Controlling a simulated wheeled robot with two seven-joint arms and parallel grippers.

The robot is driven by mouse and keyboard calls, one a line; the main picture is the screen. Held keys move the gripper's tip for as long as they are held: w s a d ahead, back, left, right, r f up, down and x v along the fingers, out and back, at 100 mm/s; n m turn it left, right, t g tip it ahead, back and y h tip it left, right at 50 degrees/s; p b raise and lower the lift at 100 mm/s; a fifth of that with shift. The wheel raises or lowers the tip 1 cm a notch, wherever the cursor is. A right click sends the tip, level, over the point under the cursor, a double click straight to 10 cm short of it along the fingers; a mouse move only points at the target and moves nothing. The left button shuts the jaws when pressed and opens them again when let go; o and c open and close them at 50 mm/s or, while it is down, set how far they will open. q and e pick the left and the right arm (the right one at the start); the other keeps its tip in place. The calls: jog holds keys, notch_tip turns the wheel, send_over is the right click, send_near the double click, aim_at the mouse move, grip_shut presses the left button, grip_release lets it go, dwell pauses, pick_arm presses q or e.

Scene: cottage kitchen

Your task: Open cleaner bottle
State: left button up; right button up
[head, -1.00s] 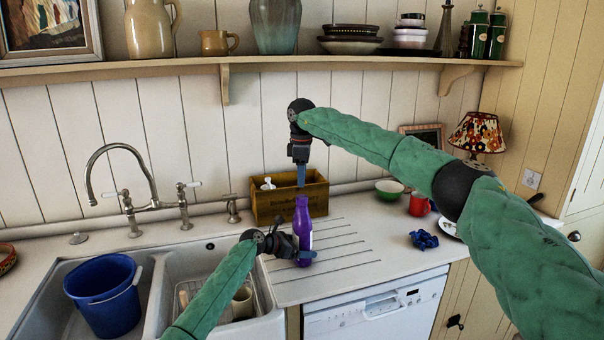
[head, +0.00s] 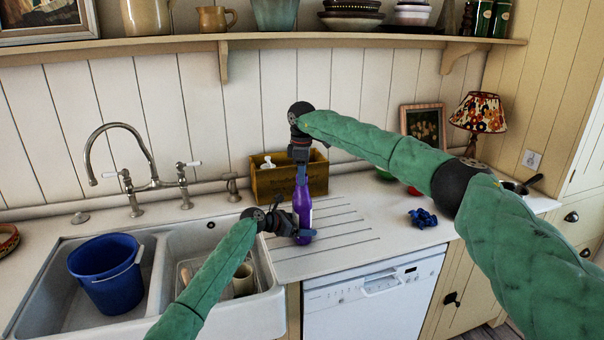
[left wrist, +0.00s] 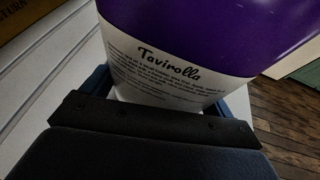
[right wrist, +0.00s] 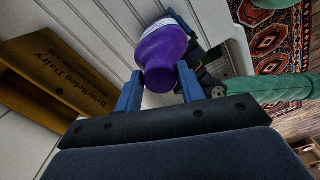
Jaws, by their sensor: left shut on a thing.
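The cleaner bottle (head: 304,205) is purple and upright at the left end of the drainboard, just right of the sink. My left gripper (head: 303,236) is shut on its lower body from the left; the bottle's white label (left wrist: 165,70) fills much of the left wrist view. My right gripper (head: 301,178) comes down from above over the bottle's top. In the right wrist view its blue fingertips (right wrist: 159,88) stand apart on either side of the purple cap (right wrist: 160,75). I cannot tell whether either finger touches the cap.
A wooden crate (head: 262,184) stands close behind the bottle. The sink (head: 200,240) with a blue bucket (head: 105,275) lies to the left. A dark blue object (head: 423,218) lies on the counter to the right. The drainboard between is clear.

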jog(key=c, duration=0.6)
jog(key=n, duration=0.7)
jog(key=shift+w, duration=0.1)
jog(key=n, duration=0.6)
jog(key=shift+d+r+n, duration=0.1)
jog(key=shift+n, duration=0.3)
jog(key=n, duration=0.8)
pick_arm(q)
jog(key=shift+d, duration=0.1)
pick_arm(e)
jog(key=n, duration=0.6)
jog(key=shift+n, duration=0.4)
jog(key=n, duration=0.5)
jog(key=shift+a+n, duration=0.2)
jog(key=shift+n, duration=0.1)
jog(key=n, duration=0.6)
jog(key=shift+n, duration=0.4)
jog(key=n, duration=0.6)
jog(key=shift+a+r+n, duration=0.1)
jog(key=shift+a+n, duration=0.05)
jog(key=shift+n, duration=0.25)
jog(key=n, duration=0.6)
jog(key=shift+n, duration=0.3)
jog(key=shift+r, duration=0.2)
